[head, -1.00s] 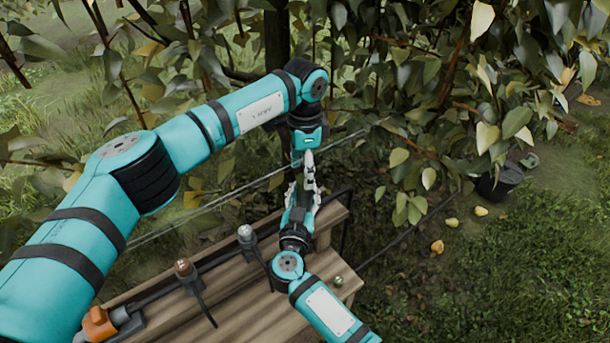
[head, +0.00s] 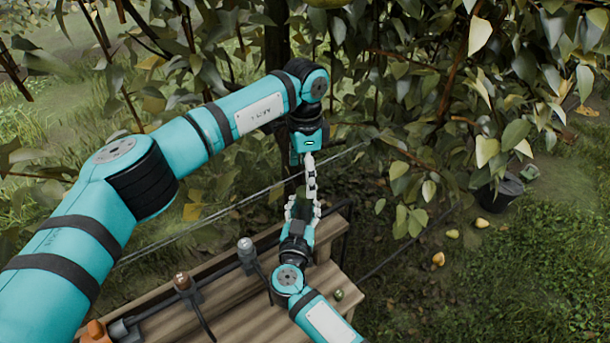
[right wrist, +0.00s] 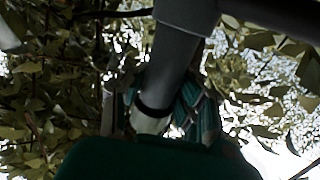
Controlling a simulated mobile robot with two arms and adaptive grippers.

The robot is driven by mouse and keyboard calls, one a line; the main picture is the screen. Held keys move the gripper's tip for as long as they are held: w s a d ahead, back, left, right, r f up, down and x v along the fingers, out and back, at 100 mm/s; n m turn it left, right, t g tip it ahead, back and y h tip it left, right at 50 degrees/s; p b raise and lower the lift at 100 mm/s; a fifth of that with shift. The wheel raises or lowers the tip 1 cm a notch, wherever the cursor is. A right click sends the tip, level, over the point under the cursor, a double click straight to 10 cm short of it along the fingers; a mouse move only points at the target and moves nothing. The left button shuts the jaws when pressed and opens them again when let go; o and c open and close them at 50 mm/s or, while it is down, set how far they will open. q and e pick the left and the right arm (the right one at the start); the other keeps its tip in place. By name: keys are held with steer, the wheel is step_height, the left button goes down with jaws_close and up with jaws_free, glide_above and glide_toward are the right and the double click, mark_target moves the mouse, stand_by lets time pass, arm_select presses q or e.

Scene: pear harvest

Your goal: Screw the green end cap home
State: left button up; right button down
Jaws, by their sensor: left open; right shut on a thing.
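My left gripper (head: 311,188) points down in the head view, its pale fingers open just above my right gripper. My right gripper (head: 303,205) points up over the bench's far right end and is shut. In the right wrist view a grey tube (right wrist: 166,62) with a black band and a pale lower end runs up from between the fingers, and my right gripper appears shut on it. A small round green thing (head: 338,295) lies on the bench; I cannot tell if it is the end cap. A dark green shape fills the bottom of the wrist view, unclear.
The wooden bench (head: 238,313) carries a dark rail with upright clamp-like pieces (head: 247,252) and an orange part at the left. Leafy branches crowd the back and right. Several pears (head: 438,259) and a dark bucket (head: 500,190) are on the grass.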

steer(key=shift+s+a+f, duration=0.1)
steer(key=shift+s+f, duration=0.05)
steer(key=shift+f, duration=0.1)
arm_select(q)
step_height(320, 180, up, 11)
steer(key=shift+f, duration=0.15)
steer(key=shift+w, duration=0.15)
arm_select(e)
steer(key=c, duration=1.4)
jaws_free()
steer(key=o, duration=0.5)
steer(key=shift+s+r, duration=0.1)
steer(key=shift+r, duration=0.2)
arm_select(q)
steer(key=shift+s, duration=0.2)
arm_select(e)
steer(key=s, duration=0.4)
steer(key=s+a, duration=0.1)
steer(key=s, duration=0.6)
steer(key=shift+s+a, duration=0.4)
